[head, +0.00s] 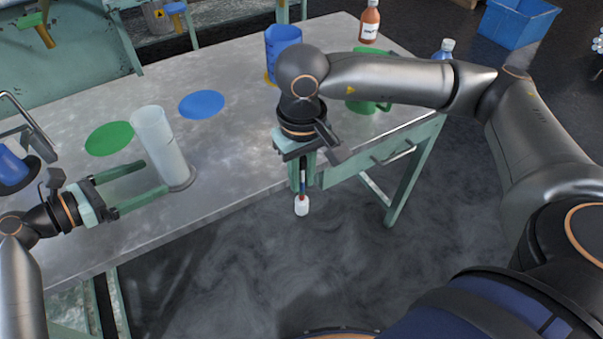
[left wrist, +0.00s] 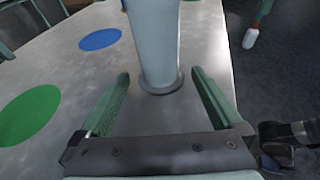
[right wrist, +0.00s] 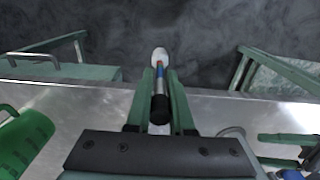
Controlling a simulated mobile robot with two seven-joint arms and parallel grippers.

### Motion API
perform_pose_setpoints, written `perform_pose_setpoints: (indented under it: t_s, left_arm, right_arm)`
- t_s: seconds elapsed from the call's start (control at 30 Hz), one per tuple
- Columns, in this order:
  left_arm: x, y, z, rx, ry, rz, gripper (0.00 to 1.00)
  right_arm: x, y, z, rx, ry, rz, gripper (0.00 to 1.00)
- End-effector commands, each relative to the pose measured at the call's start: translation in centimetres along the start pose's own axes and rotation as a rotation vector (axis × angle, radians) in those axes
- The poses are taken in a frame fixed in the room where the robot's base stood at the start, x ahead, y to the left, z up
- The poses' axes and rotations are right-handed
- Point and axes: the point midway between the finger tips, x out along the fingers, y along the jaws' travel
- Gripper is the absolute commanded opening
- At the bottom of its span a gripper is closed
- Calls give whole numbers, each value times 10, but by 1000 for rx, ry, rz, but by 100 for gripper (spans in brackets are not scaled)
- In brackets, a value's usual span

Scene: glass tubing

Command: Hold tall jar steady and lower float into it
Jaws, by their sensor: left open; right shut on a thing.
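The tall jar (head: 160,142) is a pale, frosted cylinder with a round base, standing upright on the metal table. It also shows in the left wrist view (left wrist: 155,40).
A green disc (head: 109,138) and a blue disc (head: 201,104) lie flat on the table (head: 235,150). A blue jug (head: 282,45), a green mug (head: 368,95) and a brown bottle (head: 369,22) stand toward the back right. A blue bin (head: 517,22) is beyond the table.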

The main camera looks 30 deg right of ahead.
Motion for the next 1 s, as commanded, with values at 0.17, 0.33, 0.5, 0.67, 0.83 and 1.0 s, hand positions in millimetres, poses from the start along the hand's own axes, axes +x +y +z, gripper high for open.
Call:
perform_pose_setpoints:
  t_s: [0.17,0.33,0.5,0.67,0.83,1.0]
  left_arm:
    - [26,0,2,-4,-1,-2,100]
    - [44,0,1,-2,-1,-1,100]
    - [53,0,1,0,0,1,100]
    - [55,0,0,0,0,0,100]
    - [55,0,0,0,0,0,99]
    - [55,0,0,0,0,0,80]
  right_arm:
    - [7,0,0,0,1,0,0]
    - [5,0,0,0,0,0,0]
    - [4,0,0,0,0,0,0]
    - [4,0,0,0,0,0,0]
    - [4,0,0,0,0,0,0]
    - [4,0,0,0,0,0,0]
